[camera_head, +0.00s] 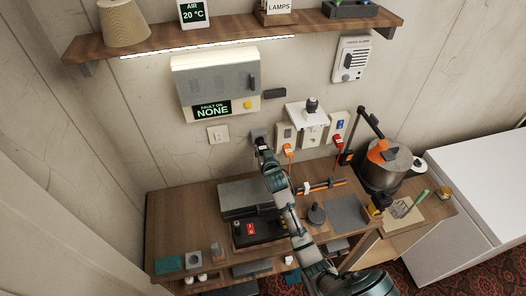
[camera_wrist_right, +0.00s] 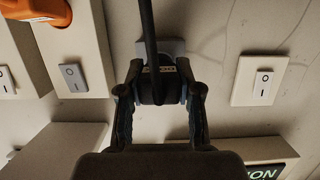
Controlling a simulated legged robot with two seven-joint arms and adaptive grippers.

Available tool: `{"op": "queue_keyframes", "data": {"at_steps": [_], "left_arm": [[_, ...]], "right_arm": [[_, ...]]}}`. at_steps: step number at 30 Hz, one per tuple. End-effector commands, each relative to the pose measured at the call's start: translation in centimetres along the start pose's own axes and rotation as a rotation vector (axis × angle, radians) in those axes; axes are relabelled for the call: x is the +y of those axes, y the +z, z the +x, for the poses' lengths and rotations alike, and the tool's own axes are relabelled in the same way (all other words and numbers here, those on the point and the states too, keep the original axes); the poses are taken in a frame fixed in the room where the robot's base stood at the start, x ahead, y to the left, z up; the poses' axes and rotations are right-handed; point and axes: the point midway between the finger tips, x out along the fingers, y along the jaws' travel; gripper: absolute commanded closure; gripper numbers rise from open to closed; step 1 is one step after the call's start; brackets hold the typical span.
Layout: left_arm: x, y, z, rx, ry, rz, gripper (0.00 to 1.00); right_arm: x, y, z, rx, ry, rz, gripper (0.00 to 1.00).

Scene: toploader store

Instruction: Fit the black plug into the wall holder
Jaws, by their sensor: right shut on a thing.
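My right gripper (camera_head: 262,148) reaches up to the wall, just below the small grey wall holder (camera_head: 258,134). In the right wrist view its two fingers (camera_wrist_right: 160,92) are shut on the black plug (camera_wrist_right: 157,88), which has a pale label and a black cable. The grey holder shows directly behind the plug (camera_wrist_right: 174,46). The plug overlaps the holder in this view; I cannot tell whether it is seated or only in front of it. In the head view the plug is mostly hidden by the gripper. My left gripper is not in view.
A white switch plate (camera_head: 218,134) is left of the holder. Right of it are an outlet with an orange plug (camera_head: 288,147) and a red plug (camera_head: 338,143). A fault panel (camera_head: 214,82) hangs above.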

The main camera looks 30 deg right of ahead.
Motion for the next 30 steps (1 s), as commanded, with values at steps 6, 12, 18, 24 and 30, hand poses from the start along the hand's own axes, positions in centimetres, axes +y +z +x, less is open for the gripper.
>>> {"op": "queue_keyframes", "data": {"at_steps": [6, 12, 18, 24, 30], "left_arm": [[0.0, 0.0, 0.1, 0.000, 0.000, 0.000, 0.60], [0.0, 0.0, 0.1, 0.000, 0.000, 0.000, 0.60], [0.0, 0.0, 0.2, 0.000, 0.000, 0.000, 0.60], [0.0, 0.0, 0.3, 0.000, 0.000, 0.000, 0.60], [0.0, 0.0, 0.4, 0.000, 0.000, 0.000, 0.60]], "right_arm": [[0.0, -0.2, 0.5, 0.001, 0.000, 0.000, 1.00], [0.0, -0.3, 1.0, 0.001, 0.000, 0.000, 1.00], [0.0, -0.5, 1.5, 0.001, 0.000, 0.000, 1.00], [0.0, -0.6, 2.0, 0.002, 0.000, 0.000, 1.00], [0.0, -0.7, 2.3, 0.002, 0.000, 0.000, 0.58]]}}
